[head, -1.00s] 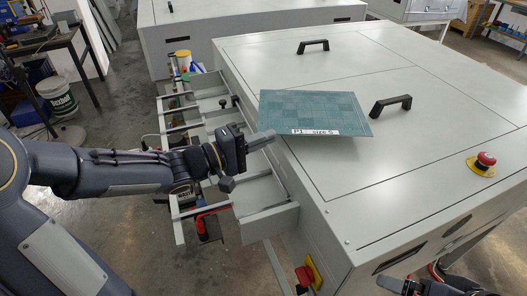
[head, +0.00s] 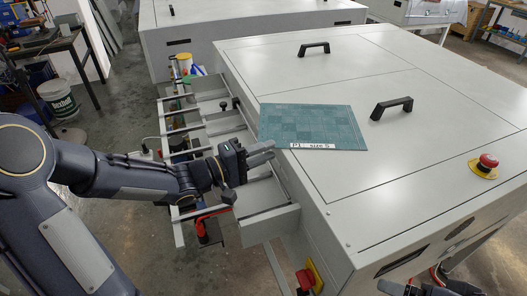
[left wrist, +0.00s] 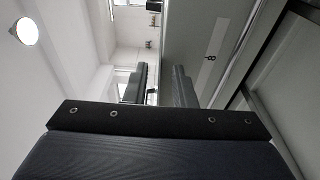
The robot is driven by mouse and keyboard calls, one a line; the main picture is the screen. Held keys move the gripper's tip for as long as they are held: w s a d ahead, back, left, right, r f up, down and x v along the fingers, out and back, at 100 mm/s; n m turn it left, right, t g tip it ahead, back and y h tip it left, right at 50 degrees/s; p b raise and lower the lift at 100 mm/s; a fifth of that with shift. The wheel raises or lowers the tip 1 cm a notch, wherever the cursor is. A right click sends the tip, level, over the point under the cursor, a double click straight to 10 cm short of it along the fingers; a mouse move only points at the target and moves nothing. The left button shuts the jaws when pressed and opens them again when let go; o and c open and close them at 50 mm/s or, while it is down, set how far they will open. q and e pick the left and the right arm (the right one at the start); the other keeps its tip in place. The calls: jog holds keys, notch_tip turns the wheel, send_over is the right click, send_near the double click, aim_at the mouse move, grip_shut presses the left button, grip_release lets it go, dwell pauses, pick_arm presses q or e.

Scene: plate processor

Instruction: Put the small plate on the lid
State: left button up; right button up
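The small plate (head: 312,122), green with a white "P1 size S" label, lies on the lid (head: 345,185) of the grey machine, close to its left edge and in front of a black handle. It looks flat. My left gripper (head: 262,152) is just beyond the plate's left front corner, beside it, with its fingers pointing toward it. In the left wrist view the two fingers (left wrist: 160,87) stand apart with nothing visible between them, and the plate (left wrist: 188,40) with its label is right of them.
Black handles (head: 391,107) (head: 313,47) stand up from the lid. A red emergency button (head: 487,161) sits on a yellow base at the right. Open drawers (head: 265,212) stick out from the machine's left side below my left arm. The lid's front area is clear.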

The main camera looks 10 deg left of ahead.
pick_arm(q)
jog(key=s+a+r+y, duration=0.1)
jog(key=s+a+y, duration=0.25)
jog(key=a, duration=0.25)
jog(key=s+a+t+y, duration=0.1)
jog(key=s+a+y, duration=0.1)
jog(key=a+y, duration=0.35)
jog(key=s+a+r+y, duration=0.1)
jog(key=s+a+y, duration=0.25)
jog(key=a, duration=0.35)
jog(key=s+d+f+m+g+h, duration=0.1)
jog(key=s+d+f+m+g, duration=0.1)
jog(key=s+d, duration=0.3)
jog(key=s+d+f+m+g+h, duration=0.2)
jog(key=s+d+f+m+g, duration=0.1)
jog(key=s, duration=0.8)
jog(key=d+m+g, duration=0.1)
jog(key=d+g, duration=0.1)
jog(key=shift+s+d+f+m+g, duration=0.2)
jog(key=shift+s+f+m+g, duration=0.1)
jog(key=shift+f+m, duration=0.1)
pick_arm(e)
jog(key=shift+r, duration=0.1)
jog(key=shift+c, duration=0.4)
